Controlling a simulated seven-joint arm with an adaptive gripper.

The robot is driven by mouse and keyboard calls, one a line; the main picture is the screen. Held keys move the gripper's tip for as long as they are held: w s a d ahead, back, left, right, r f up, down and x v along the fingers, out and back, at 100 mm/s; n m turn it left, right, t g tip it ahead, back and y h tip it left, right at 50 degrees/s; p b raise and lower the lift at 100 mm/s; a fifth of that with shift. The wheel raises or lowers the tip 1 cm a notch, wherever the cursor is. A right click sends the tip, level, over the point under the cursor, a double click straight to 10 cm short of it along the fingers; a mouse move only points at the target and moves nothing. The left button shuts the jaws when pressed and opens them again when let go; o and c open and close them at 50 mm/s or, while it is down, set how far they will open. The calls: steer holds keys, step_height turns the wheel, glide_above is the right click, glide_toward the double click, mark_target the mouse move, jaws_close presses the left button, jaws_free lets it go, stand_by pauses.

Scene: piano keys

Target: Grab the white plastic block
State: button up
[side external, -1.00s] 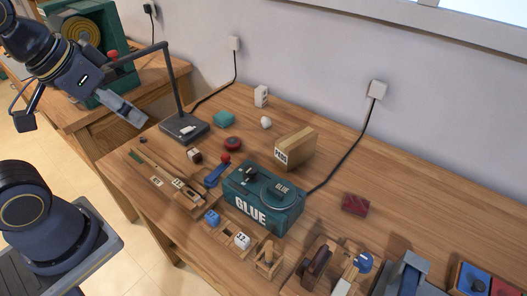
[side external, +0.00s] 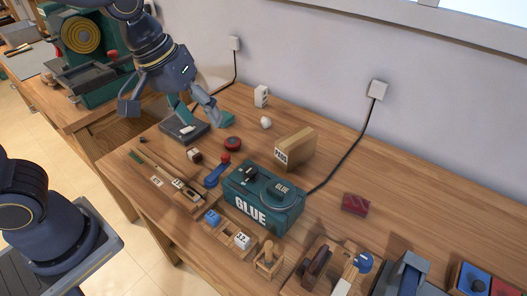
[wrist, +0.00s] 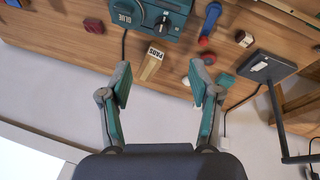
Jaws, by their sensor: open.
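A small white block (side external: 261,96) with dark marks on its face stands upright near the wall in the side external view. My gripper (side external: 202,119) hangs over the back left of the table, to the left of this block and apart from it. Its fingers are spread with nothing between them. In the wrist view my gripper (wrist: 160,80) shows two separated teal-padded fingers. I cannot clearly make out the white block there; the right finger may hide it.
A lamp base (side external: 172,134) with a small white piece (side external: 187,129) on it lies below my gripper. A teal object (side external: 227,120), a white ball (side external: 266,122), a red round object (side external: 233,144) and a cardboard box (side external: 296,148) are nearby. The wall is close behind.

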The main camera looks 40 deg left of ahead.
steer(key=d+f+m+g, duration=0.1)
steer(key=d+f+g, duration=0.1)
steer(key=d+f, duration=0.5)
steer(key=m+g+y, duration=0.1)
steer(key=m+y, duration=0.1)
glide_above(242, 238)
step_height(242, 238, down, 6)
steer(key=f, duration=1)
steer(key=shift+w, duration=0.2)
steer(key=shift+s+f, duration=0.15)
steer(key=shift+f, duration=1.35)
steer(key=shift+s+f, duration=0.1)
steer(key=shift+f, duration=1.4)
steer(key=c, duration=1)
